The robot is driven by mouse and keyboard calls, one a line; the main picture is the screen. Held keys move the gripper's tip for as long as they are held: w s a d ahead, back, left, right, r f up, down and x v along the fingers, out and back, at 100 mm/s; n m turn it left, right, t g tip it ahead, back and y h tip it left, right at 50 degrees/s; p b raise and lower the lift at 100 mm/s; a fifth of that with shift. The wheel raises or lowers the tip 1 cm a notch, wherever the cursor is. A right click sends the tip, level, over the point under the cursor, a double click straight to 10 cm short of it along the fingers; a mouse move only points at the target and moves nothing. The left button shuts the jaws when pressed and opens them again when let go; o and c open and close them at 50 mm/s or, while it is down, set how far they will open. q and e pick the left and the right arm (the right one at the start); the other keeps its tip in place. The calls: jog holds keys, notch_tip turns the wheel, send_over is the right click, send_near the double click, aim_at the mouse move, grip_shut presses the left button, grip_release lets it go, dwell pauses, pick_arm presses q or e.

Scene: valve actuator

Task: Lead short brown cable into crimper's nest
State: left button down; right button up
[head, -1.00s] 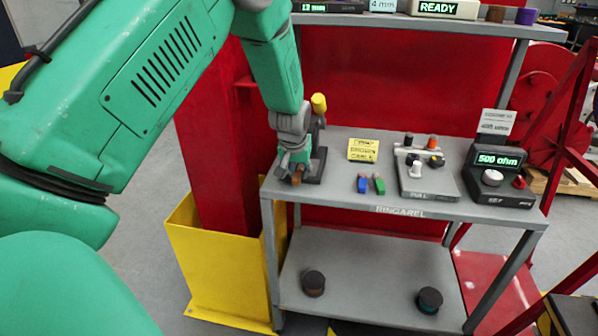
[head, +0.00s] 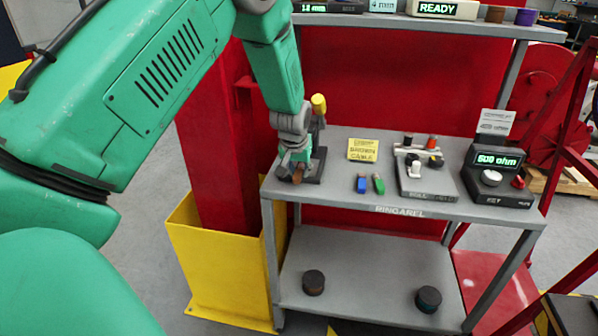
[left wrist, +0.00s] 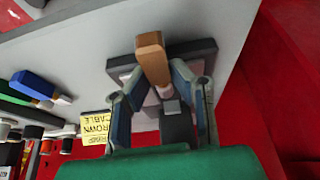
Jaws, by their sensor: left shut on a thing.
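My left gripper (head: 296,166) is low over the left end of the shelf top, pointing down, in front of the crimper. It is shut on the short brown cable (head: 298,178). In the left wrist view the brown cable (left wrist: 151,55) shows between the two fingers (left wrist: 155,88), against the crimper's dark base (left wrist: 122,64). The crimper (head: 319,105) has a yellow-tipped upright lever; its dark base is partly hidden by my gripper. I cannot tell whether the cable sits in the nest. My right gripper is not in view.
A yellow label (head: 362,150) stands right of the crimper, with blue (head: 361,184) and green (head: 378,184) cable pieces before it. Farther right are a grey fixture plate (head: 428,188) and a black ohm meter (head: 495,178). A red post (head: 215,150) stands close left.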

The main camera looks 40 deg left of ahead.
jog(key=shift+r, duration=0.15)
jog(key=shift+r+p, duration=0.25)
jog(key=shift+p, duration=0.15)
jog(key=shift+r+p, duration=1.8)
dwell(3.8)
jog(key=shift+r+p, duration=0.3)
dwell(0.8)
